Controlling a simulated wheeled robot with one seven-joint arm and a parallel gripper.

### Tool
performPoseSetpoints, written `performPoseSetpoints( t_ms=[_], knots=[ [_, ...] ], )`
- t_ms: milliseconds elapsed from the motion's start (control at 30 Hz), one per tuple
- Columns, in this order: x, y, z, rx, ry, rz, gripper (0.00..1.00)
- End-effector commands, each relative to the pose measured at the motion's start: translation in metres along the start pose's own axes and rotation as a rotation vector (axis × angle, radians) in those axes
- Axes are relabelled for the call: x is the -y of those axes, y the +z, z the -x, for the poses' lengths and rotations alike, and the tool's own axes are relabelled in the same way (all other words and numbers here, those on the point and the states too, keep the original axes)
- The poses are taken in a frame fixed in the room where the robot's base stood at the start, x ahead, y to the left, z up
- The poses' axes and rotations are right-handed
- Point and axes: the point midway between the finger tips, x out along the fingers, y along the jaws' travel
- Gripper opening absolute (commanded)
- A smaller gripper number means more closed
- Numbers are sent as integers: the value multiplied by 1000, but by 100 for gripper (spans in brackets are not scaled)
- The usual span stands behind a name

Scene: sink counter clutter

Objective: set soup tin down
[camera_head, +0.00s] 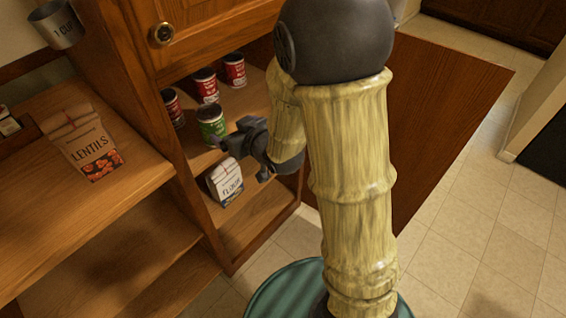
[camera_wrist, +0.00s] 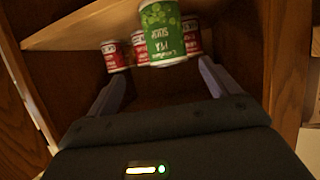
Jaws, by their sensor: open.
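The soup tin, green with a pea soup label, stands upright (camera_head: 211,122) at the front of a shelf in the open cabinet, near red-labelled tins. In the wrist view the soup tin (camera_wrist: 164,32) appears inverted, just beyond and between my fingertips. My gripper (camera_head: 236,146) is at the cabinet opening, right of and close to the tin in the head view. Its two fingers are spread apart in the wrist view (camera_wrist: 161,68), with nothing held between them. My arm covers part of the cabinet's right side.
Several red tins (camera_head: 206,86) stand behind and beside the soup tin. A flour bag (camera_head: 224,182) is on the shelf below my gripper. A lentils bag (camera_head: 88,145) lies on the left counter. The cabinet's side walls are close by.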

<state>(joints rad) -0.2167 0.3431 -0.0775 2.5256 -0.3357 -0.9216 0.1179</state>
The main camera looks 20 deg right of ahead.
Motion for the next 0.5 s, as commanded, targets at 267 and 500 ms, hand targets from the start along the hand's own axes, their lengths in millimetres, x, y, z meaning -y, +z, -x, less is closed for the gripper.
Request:
performPoseSetpoints(
  t_ms=[267,500],
  knots=[
    [-42,39,40,301,164,-67,87],
    [-56,80,102,621,263,-187,87]
  ],
)
